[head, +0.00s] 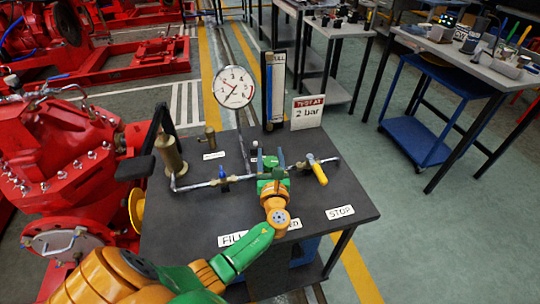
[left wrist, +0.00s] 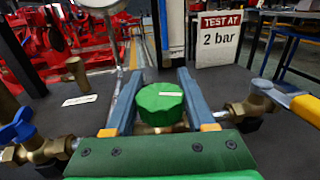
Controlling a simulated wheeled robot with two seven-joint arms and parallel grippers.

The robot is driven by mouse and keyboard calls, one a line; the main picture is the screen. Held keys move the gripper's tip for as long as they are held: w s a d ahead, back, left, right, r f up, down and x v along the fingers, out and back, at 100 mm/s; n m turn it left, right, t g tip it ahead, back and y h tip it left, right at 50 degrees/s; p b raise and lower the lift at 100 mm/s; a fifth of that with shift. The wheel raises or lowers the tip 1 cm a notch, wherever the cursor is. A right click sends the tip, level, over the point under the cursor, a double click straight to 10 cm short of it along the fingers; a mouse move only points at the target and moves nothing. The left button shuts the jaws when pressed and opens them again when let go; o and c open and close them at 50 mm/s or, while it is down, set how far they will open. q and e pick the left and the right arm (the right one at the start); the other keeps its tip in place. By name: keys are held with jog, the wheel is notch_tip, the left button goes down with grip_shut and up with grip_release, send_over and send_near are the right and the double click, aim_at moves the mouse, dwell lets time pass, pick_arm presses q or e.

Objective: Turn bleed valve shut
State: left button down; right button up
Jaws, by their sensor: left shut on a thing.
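The bleed valve has a green faceted knob, seen in the left wrist view (left wrist: 160,103) and partly in the head view (head: 270,161). It sits on brass pipework in the middle of the bench. My left gripper (head: 271,157) reaches over the bench from the front. In the left wrist view its two blue-grey fingers (left wrist: 160,75) stand on either side of the knob, shut on it. The valve body below the knob is mostly hidden by the gripper. A sign ending in "ED" (head: 294,224) is partly covered by my arm. My right gripper is not in view.
A blue-handled valve (head: 222,174) is to the left and a yellow-handled valve (head: 318,171) to the right on the same pipe. A round gauge (head: 235,87), a clear column (head: 273,90) and a "TEST AT 2 bar" sign (head: 308,112) stand behind. The bench's (head: 352,190) right side is mostly clear.

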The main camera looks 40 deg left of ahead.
pick_arm(q)
jog(key=shift+h, duration=0.3)
jog(key=shift+w+d+m+t+h+p, duration=0.15)
jog(key=shift+m+t+h+p, duration=0.15)
jog(key=shift+m+t+h, duration=0.75)
jog(key=shift+d+m+h, duration=0.1)
jog(key=shift+m+h, duration=0.45)
jog(key=shift+h, duration=0.1)
jog(key=h, duration=0.1)
jog(key=m+t+h+b, duration=0.1)
jog(key=shift+d+f+m+h, duration=0.2)
jog(key=shift+m+h, duration=0.1)
jog(key=shift+h, duration=0.1)
jog(key=m+h+b, duration=0.1)
jog(key=h+b, duration=0.1)
jog(key=m+t+h+b, duration=0.1)
jog(key=m+h+b, duration=0.1)
jog(key=h+b, duration=0.1)
jog(key=shift+w+d+f, duration=0.1)
jog(key=shift+d, duration=0.3)
jog(key=shift+d+r+m+h+b, duration=0.15)
jog(key=shift+r+m+h+b, duration=0.1)
jog(key=shift+m+h+b, duration=0.55)
jog(key=shift+c, duration=1.3)
grip_release()
